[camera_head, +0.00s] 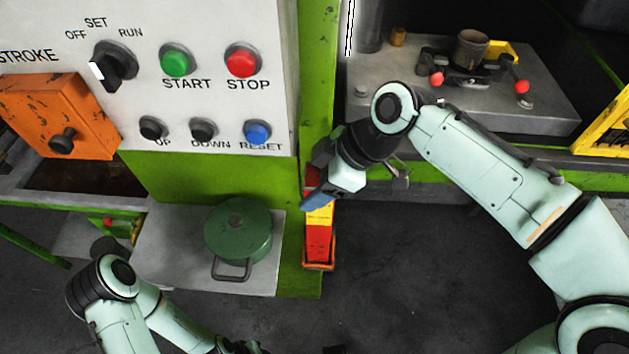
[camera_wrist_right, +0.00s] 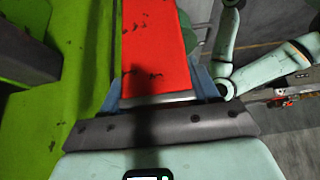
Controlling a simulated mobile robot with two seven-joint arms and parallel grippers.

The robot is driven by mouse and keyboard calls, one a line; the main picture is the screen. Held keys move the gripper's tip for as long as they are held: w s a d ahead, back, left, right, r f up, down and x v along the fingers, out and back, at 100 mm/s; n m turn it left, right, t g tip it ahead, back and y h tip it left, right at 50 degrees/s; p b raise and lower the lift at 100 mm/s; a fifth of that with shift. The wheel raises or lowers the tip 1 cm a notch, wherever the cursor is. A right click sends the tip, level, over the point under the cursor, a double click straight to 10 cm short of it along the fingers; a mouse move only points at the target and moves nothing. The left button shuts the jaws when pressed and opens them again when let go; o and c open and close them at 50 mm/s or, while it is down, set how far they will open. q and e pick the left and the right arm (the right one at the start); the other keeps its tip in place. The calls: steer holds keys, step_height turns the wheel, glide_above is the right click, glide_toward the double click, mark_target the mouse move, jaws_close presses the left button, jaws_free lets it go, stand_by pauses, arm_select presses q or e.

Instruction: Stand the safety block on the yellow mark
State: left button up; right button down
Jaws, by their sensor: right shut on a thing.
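The safety block (camera_head: 318,240) is an upright red and yellow post beside the green press column. Its lower end is in a small orange holder (camera_head: 319,266). My right gripper (camera_head: 318,198) is shut on its upper part. In the right wrist view the block's red face (camera_wrist_right: 155,48) lies between the blue fingers (camera_wrist_right: 160,88). A yellow patch (camera_head: 503,50) shows on the press bed, partly hidden behind the die fixture; I cannot tell if it is the yellow mark. My left arm is at the lower left, but its gripper cannot be made out.
The grey press bed (camera_head: 545,112) carries a fixture with red-knobbed handles (camera_head: 466,72) and a small brass piece (camera_head: 398,37). A control panel (camera_head: 215,110) stands left of the column. A yellow guard (camera_head: 605,128) is at right.

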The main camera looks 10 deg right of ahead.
steer(key=c, duration=0.7)
jaws_free()
steer(key=shift+f, duration=0.25)
steer(key=o, duration=0.4)
steer(key=shift+s, duration=0.1)
arm_select(q)
steer(key=shift+s+f, duration=0.1)
steer(key=shift+f, duration=0.1)
steer(key=shift+r, duration=0.15)
arm_select(e)
steer(key=shift+r, duration=0.1)
arm_select(q)
steer(key=shift+w+r+p, duration=0.3)
steer(key=shift+r+p, duration=0.1)
steer(key=shift+r, duration=0.1)
steer(key=shift+w+r+p, duration=0.3)
steer(key=shift+r+p, duration=0.05)
steer(key=shift+r, duration=0.15)
arm_select(e)
steer(key=v, duration=1.3)
steer(key=shift+a+r, duration=0.2)
steer(key=shift+r, duration=0.1)
